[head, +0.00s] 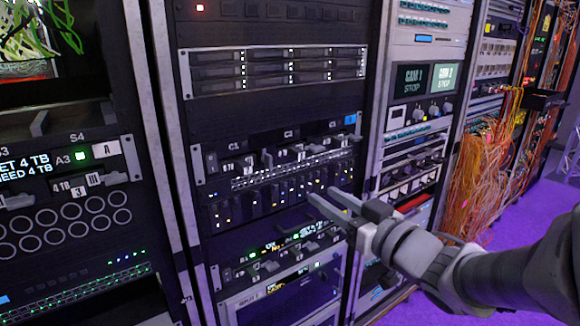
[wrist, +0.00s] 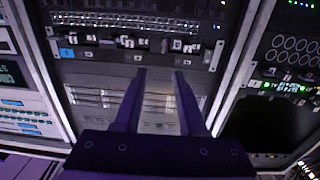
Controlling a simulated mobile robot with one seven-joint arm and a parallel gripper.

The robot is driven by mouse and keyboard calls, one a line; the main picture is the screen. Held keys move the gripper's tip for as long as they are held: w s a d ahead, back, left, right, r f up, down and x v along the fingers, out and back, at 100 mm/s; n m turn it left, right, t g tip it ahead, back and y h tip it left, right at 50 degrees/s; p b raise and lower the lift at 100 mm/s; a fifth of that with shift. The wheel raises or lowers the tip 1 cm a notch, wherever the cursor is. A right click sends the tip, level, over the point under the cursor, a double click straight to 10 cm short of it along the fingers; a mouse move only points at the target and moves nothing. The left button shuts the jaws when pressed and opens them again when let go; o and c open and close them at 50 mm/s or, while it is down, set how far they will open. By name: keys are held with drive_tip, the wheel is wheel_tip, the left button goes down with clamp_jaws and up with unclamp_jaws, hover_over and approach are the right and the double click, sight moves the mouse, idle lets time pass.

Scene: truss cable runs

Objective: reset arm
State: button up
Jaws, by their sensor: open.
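My gripper (head: 338,203) reaches in from the right in the head view, with its two fingers apart and nothing between them. Its fingertips are in front of the middle rack (head: 273,108), near a panel with rows of small lit ports and levers (head: 275,185). Whether the tips touch the panel cannot be told. In the wrist view my gripper (wrist: 157,75) shows two dark parallel fingers with a clear gap, pointing at the rack front. The picture there looks upside down against the head view.
A left rack (head: 70,220) has round ports and an A3 label. A right rack carries CAM 1 and CAM 2 screens (head: 426,78). Orange cables (head: 480,170) hang in a tangle farther right. Purple floor (head: 530,215) is open at the right.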

drive_tip(key=s+d+f+m+g+h, duration=0.2)
drive_tip(key=d+m+h, duration=0.3)
drive_tip(key=d+h, duration=0.55)
drive_tip(key=s+a+f+m+g, duration=0.1)
drive_tip(key=s+a+f+g, duration=0.2)
drive_tip(key=s, duration=0.5)
drive_tip(key=s+a+f+g, duration=0.15)
drive_tip(key=s+g, duration=0.25)
drive_tip(key=s, duration=0.4)
wheel_tip(320, 180, up, 12)
drive_tip(key=p, duration=1.3)
drive_tip(key=shift+s+y, duration=0.25)
drive_tip(key=shift+y, duration=0.2)
drive_tip(key=shift+w, duration=0.1)
